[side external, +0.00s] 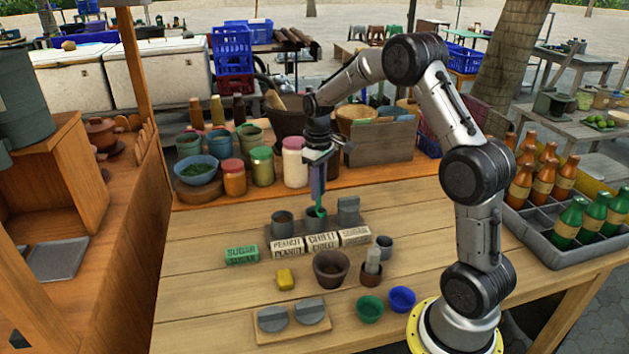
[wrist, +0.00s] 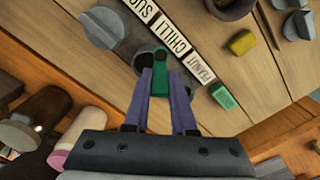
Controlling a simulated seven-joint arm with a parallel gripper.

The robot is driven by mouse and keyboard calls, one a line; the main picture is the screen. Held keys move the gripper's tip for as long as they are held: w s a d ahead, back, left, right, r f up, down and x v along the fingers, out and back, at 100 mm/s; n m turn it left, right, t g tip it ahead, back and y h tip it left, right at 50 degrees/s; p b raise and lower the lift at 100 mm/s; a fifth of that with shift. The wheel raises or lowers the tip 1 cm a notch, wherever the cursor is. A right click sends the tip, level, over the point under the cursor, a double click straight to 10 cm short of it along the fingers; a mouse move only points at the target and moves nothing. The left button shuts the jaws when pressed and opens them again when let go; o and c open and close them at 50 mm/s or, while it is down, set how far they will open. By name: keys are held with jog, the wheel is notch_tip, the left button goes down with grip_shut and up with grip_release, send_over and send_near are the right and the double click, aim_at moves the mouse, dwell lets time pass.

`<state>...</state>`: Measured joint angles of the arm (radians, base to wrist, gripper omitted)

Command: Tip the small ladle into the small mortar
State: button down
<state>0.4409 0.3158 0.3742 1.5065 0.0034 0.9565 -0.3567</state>
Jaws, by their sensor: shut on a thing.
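My gripper (side external: 317,200) points down over the middle grey cup (side external: 313,224) behind the CHILLI label (side external: 322,241). It is shut on the small green ladle (side external: 321,212), whose lower end is at the cup's mouth. In the wrist view, the fingers (wrist: 168,98) hold the green ladle (wrist: 160,80), with its far end over or in the cup; its contents cannot be seen. A dark brown mortar (side external: 332,268) stands in front of the labels, right of centre, and shows partly at the top of the wrist view (wrist: 230,8). The gripper is apart from it.
Neighbouring grey cups stand behind the PEANUT (side external: 287,246) and SUGAR (side external: 355,236) labels. Green (side external: 369,309) and blue (side external: 402,299) bowls sit in front.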

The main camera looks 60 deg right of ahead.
jog(key=s+a+r, duration=0.2)
jog(key=s+a, duration=0.8)
jog(key=a, duration=0.1)
jog(key=s+d+f+n+t+y, duration=0.1)
jog(key=s+d+f+t+y, duration=0.2)
jog(key=f+t+y, duration=0.2)
jog(key=shift+s+d+f+t+y, duration=0.3)
jog(key=shift+d+f+t+y, duration=0.1)
jog(key=shift+t+y, duration=1.3)
